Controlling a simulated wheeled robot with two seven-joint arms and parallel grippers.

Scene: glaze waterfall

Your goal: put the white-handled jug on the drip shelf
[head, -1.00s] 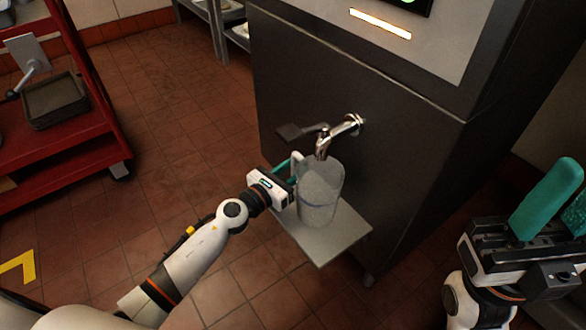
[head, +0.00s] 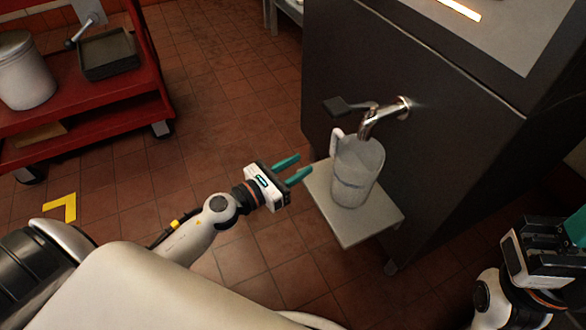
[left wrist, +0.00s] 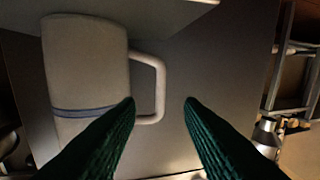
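The white-handled jug (head: 356,172) is a clear, whitish jug with a blue band. It stands upright on the drip shelf (head: 355,225), a pale plate on the front of the dark machine, under the tap (head: 384,117). Its white handle faces left and also shows in the left wrist view (left wrist: 160,85). My left gripper (head: 296,169) is open and empty, left of the jug and apart from it. My right gripper (head: 573,232) is at the right edge, partly cut off, and its fingers are too little in view to judge.
The dark machine (head: 440,140) with a black tap lever (head: 345,105) stands behind the shelf. A red cart (head: 110,105) at the upper left holds a white pot (head: 24,72) and a dark tray (head: 107,58). Tiled floor (head: 225,125) lies clear between cart and machine.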

